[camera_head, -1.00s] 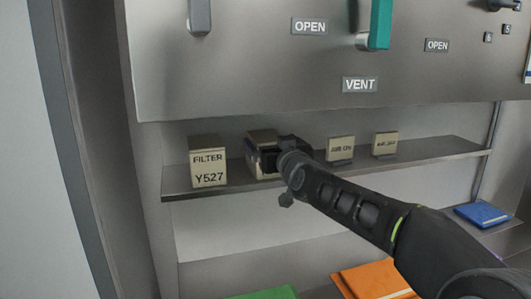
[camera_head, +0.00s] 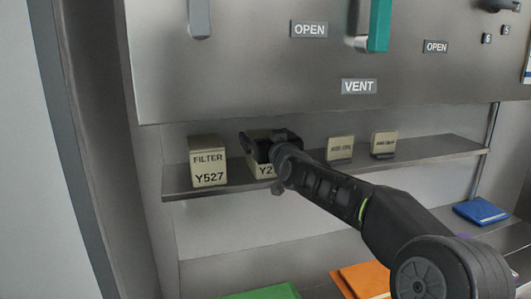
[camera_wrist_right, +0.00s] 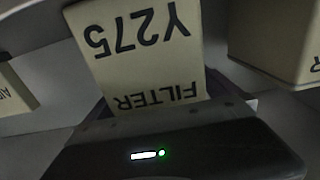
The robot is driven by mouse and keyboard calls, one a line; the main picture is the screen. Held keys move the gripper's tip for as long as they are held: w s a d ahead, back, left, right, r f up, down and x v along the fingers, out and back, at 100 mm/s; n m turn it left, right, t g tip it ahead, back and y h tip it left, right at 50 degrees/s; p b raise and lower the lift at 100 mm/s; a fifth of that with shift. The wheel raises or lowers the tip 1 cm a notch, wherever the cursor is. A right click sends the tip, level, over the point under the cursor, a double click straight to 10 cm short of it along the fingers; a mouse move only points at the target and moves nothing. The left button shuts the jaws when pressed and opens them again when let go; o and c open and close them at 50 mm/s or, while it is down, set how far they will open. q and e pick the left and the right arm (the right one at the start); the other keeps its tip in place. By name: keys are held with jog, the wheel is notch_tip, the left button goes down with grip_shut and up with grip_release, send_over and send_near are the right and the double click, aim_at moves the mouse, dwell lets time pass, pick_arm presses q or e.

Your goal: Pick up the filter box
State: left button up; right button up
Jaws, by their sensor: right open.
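A beige filter box labelled Y275 (camera_head: 257,171) sits on the shelf in the head view, partly covered by my right gripper. In the right wrist view the same box (camera_wrist_right: 140,65) appears upside down, its lettering facing the camera. A second filter box, labelled Y527 (camera_head: 208,165), stands to its left on the shelf. My right gripper (camera_head: 270,139) is open at the top of the Y275 box, with a finger showing near its upper left side. Whether the fingers touch the box is hidden. My left gripper is not in view.
Two smaller beige boxes, one (camera_head: 340,148) beside the other (camera_head: 384,144), stand further right on the shelf (camera_head: 430,152). A metal panel with a teal handle (camera_head: 380,25) hangs above. Green, orange and blue (camera_head: 481,211) items lie below.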

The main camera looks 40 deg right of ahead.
dwell(0.3)
jog(key=c, duration=1.6)
jog(key=shift+c, duration=0.7)
jog(key=shift+r, duration=0.15)
jog(key=shift+s+a+r, duration=0.1)
jog(key=shift+s+r, duration=0.1)
jog(key=shift+r, duration=0.3)
notch_tip(320, 180, up, 6)
jog(key=p, duration=0.4)
jog(key=b+v, duration=0.3)
jog(key=v, duration=1.6)
jog(key=shift+s+a, duration=0.2)
jog(key=shift+s, duration=0.05)
jog(key=shift+f, duration=0.2)
